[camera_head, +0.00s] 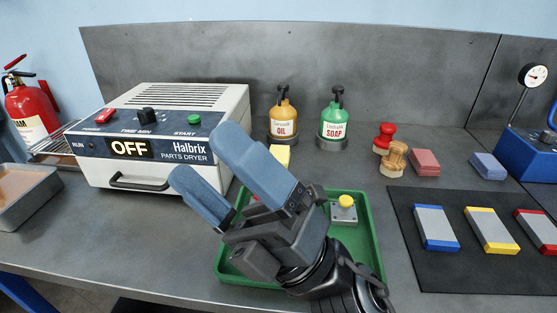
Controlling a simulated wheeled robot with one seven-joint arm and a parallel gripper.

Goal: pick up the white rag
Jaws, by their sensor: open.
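I see no white rag in the head view; my gripper and arm hide part of the bench and of the green tray (376,250). My gripper (203,158) has two blue fingers spread apart with nothing between them. It is raised over the left part of the tray, and its fingertips point up and left in the picture, in front of the parts dryer (160,180).
An oil bottle (284,118) and a soap bottle (333,124) stand behind the tray. A grey box with a yellow button (344,212) is in the tray. Stamps, blocks and a dark mat (450,275) lie right. A grey basin (22,200) is left.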

